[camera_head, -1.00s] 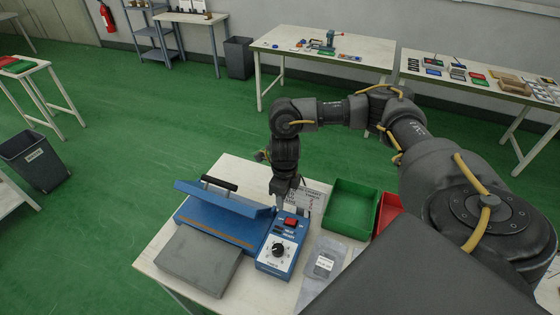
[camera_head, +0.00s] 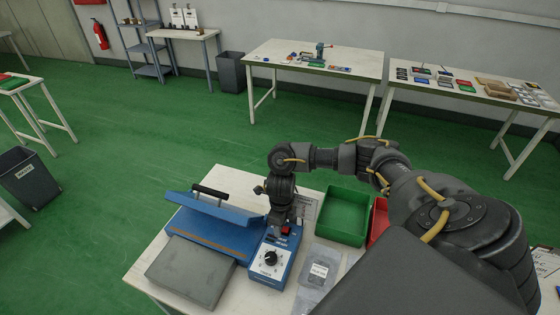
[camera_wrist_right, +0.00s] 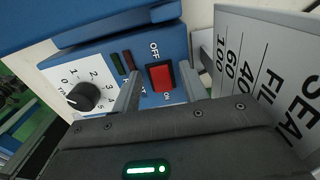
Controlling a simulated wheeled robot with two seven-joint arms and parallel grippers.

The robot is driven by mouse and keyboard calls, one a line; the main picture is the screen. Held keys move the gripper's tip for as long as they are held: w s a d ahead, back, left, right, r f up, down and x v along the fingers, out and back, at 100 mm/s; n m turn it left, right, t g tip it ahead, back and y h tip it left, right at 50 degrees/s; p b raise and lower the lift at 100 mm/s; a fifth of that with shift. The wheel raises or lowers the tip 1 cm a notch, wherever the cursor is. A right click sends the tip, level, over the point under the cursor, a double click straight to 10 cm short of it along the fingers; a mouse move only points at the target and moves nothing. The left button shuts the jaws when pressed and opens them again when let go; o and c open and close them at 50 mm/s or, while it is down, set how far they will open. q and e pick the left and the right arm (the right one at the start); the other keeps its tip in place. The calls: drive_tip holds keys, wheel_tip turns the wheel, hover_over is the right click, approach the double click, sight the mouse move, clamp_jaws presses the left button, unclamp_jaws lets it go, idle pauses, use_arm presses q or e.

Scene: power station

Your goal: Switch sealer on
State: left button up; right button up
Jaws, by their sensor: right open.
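The sealer (camera_head: 212,230) is a blue machine with a raised lid and a black handle, on the white table. Its blue control box (camera_head: 270,266) carries a black dial and a red rocker switch (camera_head: 286,231). In the right wrist view the red switch (camera_wrist_right: 160,77) sits between the OFF and ON labels; which side is pressed I cannot tell. My right gripper (camera_head: 283,222) is over the back of the control box. In the wrist view its two fingers (camera_wrist_right: 160,88) are apart, with the switch between and beyond them. My left gripper is not in view.
A grey slab (camera_head: 190,271) lies in front of the sealer. A green bin (camera_head: 343,216) and a red bin (camera_head: 378,220) stand to the right. A clear bag (camera_head: 319,270) lies beside the box. A printed sign (camera_wrist_right: 268,75) stands close to the right finger.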

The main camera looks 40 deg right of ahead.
drive_tip(key=shift+c, duration=0.4)
drive_tip(key=shift+c, duration=1.2)
clamp_jaws()
drive_tip(key=t+b, duration=0.1)
drive_tip(key=b, duration=0.2)
drive_tip(key=s+t+y+b, duration=0.1)
drive_tip(key=t+b, duration=0.1)
drive_tip(key=b, duration=0.2)
drive_tip(key=t+y+b, duration=0.1)
drive_tip(key=b, duration=0.3)
drive_tip(key=shift+s+d+f, duration=0.15)
drive_tip(key=shift+d+f, duration=0.15)
drive_tip(key=shift+r+t+b, duration=0.15)
drive_tip(key=shift+t+b, duration=0.15)
drive_tip(key=shift+b, duration=0.1)
drive_tip(key=shift+r+y, duration=0.25)
drive_tip(key=shift+y, duration=0.05)
